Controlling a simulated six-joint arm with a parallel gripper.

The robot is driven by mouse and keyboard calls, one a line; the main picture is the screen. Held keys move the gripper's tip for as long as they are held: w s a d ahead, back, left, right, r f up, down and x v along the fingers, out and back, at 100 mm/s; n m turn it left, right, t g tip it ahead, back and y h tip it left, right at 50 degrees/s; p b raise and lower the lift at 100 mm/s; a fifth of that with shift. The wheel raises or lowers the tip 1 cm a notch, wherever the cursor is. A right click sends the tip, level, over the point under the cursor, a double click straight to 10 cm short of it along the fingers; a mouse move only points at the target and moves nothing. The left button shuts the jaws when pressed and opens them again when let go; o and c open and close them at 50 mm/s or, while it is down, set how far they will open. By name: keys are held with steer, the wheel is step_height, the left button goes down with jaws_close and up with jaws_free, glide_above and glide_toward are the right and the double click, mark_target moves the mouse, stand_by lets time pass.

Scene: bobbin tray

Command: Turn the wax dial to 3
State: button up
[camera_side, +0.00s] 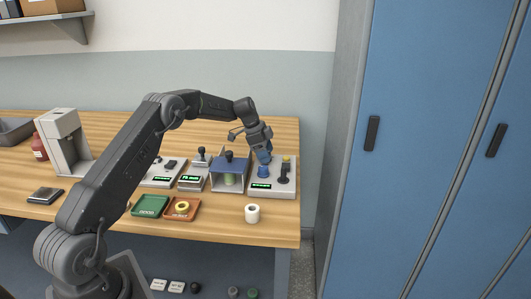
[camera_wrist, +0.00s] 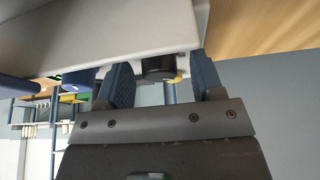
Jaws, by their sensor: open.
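A pale panel unit (camera_side: 274,191) stands at the right end of the bench, with a green-lit display (camera_side: 261,186), a black lever-like part (camera_side: 283,173) and a yellow top (camera_side: 286,158). My gripper (camera_side: 264,161) is low over its left part, fingers down, just above a blue knob-like piece (camera_side: 263,172). Which part is the wax dial, and its setting, I cannot read. In the wrist view my gripper (camera_wrist: 163,82) has its blue fingers apart. A dark round part (camera_wrist: 159,68) shows between them; whether they touch it I cannot tell.
Left of the panel stands a blue-topped box (camera_side: 230,165), close to my gripper. A white roll (camera_side: 252,214) stands in front. Green (camera_side: 150,206) and orange-brown (camera_side: 181,215) trays lie further left. The front right bench corner is clear.

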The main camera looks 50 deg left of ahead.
steer(key=v, duration=1.4)
steer(key=shift+w, duration=0.1)
steer(key=s+d+r+n+y, duration=0.1)
steer(key=s+d+r+n, duration=0.1)
steer(key=s+d+r, duration=0.55)
steer(key=s+d+r+n+y, duration=0.15)
steer(key=s+d+r, duration=0.25)
steer(key=d, duration=0.6)
steer(key=s+d+f+n, duration=0.2)
steer(key=s+d, duration=0.1)
steer(key=s, duration=0.4)
steer(key=s+d+f+n+t, duration=0.1)
steer(key=s+d, duration=0.3)
steer(key=s, duration=0.4)
steer(key=s+d+f+n+t, duration=0.1)
steer(key=s+d+f+n, duration=0.2)
steer(key=s, duration=0.5)
steer(key=shift+s+d+f+y, duration=0.2)
steer(key=shift+d+y, duration=0.25)
steer(key=shift+d, duration=0.05)
